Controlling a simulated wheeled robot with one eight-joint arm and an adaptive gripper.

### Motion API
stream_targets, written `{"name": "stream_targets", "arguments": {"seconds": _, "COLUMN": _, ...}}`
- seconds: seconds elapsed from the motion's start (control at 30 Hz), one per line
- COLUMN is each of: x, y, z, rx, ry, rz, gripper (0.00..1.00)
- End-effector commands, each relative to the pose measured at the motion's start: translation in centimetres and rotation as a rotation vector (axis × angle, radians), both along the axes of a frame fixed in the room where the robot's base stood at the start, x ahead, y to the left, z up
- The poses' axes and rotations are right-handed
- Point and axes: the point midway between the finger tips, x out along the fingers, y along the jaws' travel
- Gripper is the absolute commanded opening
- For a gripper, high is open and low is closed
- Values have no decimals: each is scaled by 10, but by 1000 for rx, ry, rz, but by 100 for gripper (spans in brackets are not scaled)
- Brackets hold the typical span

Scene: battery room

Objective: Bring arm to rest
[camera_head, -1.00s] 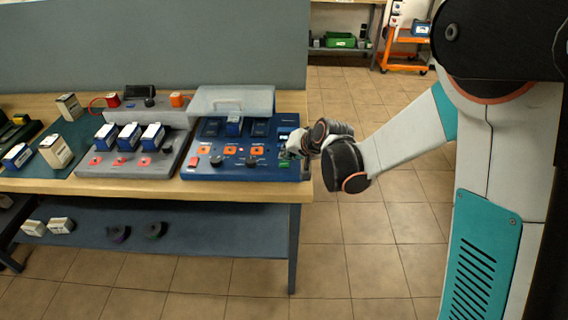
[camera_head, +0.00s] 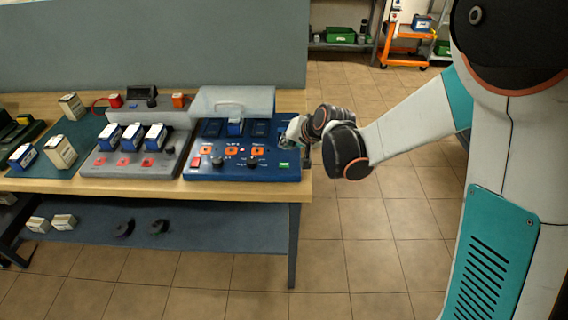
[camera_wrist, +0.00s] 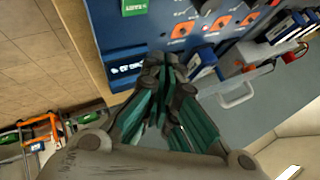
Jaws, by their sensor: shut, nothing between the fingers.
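My gripper (camera_head: 287,139) is at the right end of the blue panel (camera_head: 240,171) on the workbench in the head view. In the wrist view my gripper (camera_wrist: 167,68) is shut, its teal fingers together with nothing between them. The fingertips are over the panel's edge near its white lettering (camera_wrist: 126,69); I cannot tell whether they touch it. My arm (camera_head: 412,125) reaches in from the right, over the floor.
A clear lid (camera_head: 234,101) stands open at the panel's back. A grey charger (camera_head: 128,163) with several batteries is to the left. The tiled floor (camera_head: 390,240) right of the bench is open. An orange cart (camera_head: 404,52) stands far back.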

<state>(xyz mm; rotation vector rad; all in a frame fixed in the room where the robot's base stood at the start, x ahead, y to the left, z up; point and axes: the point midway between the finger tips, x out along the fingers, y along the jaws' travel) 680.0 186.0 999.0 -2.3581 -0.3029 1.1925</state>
Motion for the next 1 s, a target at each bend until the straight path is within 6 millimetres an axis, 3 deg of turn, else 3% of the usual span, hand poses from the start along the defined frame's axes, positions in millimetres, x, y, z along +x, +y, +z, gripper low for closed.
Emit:
{"name": "stream_targets", "arguments": {"seconds": 0.47, "x": 0, "y": 0, "z": 0, "rx": 0, "ry": 0, "rz": 0, "gripper": 0}}
{"name": "stream_targets", "arguments": {"seconds": 0.63, "x": -7, "y": -7, "z": 11, "rx": -17, "ry": -2, "rz": 0, "gripper": 0}}
{"name": "stream_targets", "arguments": {"seconds": 0.77, "x": -26, "y": -25, "z": 35, "rx": -57, "ry": -7, "rz": -1, "gripper": 0}}
{"name": "stream_targets", "arguments": {"seconds": 1.0, "x": -79, "y": -65, "z": 80, "rx": -158, "ry": -13, "rz": 4, "gripper": 0}}
